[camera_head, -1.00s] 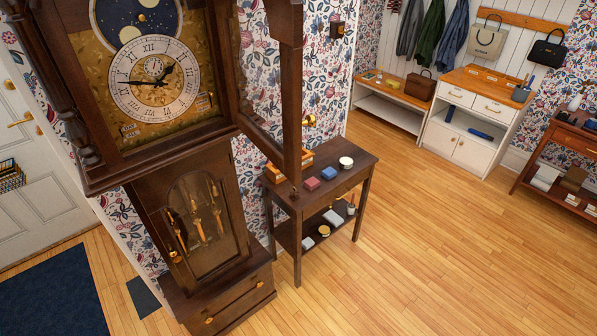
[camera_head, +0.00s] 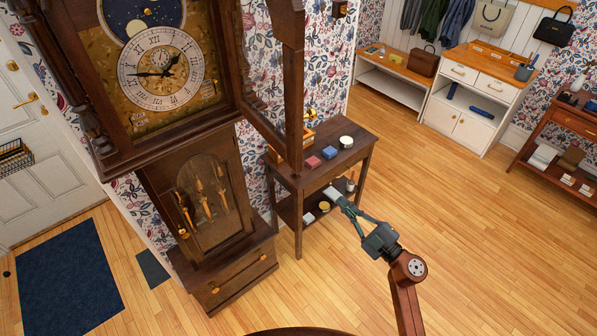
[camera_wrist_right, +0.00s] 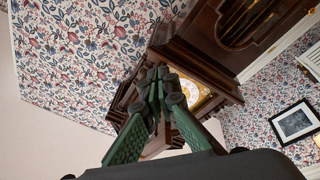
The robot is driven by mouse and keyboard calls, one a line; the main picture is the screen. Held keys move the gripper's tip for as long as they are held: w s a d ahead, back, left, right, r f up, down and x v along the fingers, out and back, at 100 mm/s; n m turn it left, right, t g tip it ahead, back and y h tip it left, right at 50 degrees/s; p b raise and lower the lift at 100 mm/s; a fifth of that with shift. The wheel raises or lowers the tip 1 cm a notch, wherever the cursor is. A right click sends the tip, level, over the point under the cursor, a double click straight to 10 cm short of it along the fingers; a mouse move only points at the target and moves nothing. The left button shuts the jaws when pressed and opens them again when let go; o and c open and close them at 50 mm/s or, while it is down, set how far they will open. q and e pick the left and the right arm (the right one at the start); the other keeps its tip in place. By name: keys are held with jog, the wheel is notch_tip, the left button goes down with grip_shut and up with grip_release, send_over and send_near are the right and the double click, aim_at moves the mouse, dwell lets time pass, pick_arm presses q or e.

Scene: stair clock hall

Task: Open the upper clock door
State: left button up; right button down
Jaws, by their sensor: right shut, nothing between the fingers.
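The tall dark wooden clock stands at the left in the head view, with its dial (camera_head: 160,68) bare in the hood. The upper clock door (camera_head: 292,90) is a dark wooden frame swung out to the right of the hood; it stands open. My right gripper (camera_head: 334,193) is shut and empty, apart from the door, to its lower right in the picture. In the right wrist view its green fingers (camera_wrist_right: 155,80) are together, with the clock hood and part of the dial (camera_wrist_right: 197,96) behind them. My left gripper is not in view.
The lower clock door (camera_head: 205,200) is closed. A small dark side table (camera_head: 350,152) with boxes and tins stands right of the clock, close to my right gripper in the picture. A white cabinet (camera_head: 465,125) and bench stand behind. The wooden floor (camera_head: 480,240) at right is clear.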

jog(key=s+a+r+n+g+p, duration=0.2)
jog(key=s+a+r+n, duration=0.4)
jog(key=r, duration=0.4)
jog(key=s+a+r+n+g+p, duration=0.15)
jog(key=s+a+r+n, duration=0.3)
jog(key=s+r, duration=0.5)
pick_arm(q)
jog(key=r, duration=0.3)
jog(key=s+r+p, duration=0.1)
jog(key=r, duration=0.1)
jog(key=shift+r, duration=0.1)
pick_arm(e)
jog(key=w+a, duration=0.3)
jog(key=w, duration=0.6)
jog(key=shift+a+g+y, duration=0.3)
jog(key=shift+a+g, duration=0.05)
jog(key=shift+g, duration=0.1)
jog(key=shift+w+d+f, duration=0.1)
jog(key=shift+w, duration=0.05)
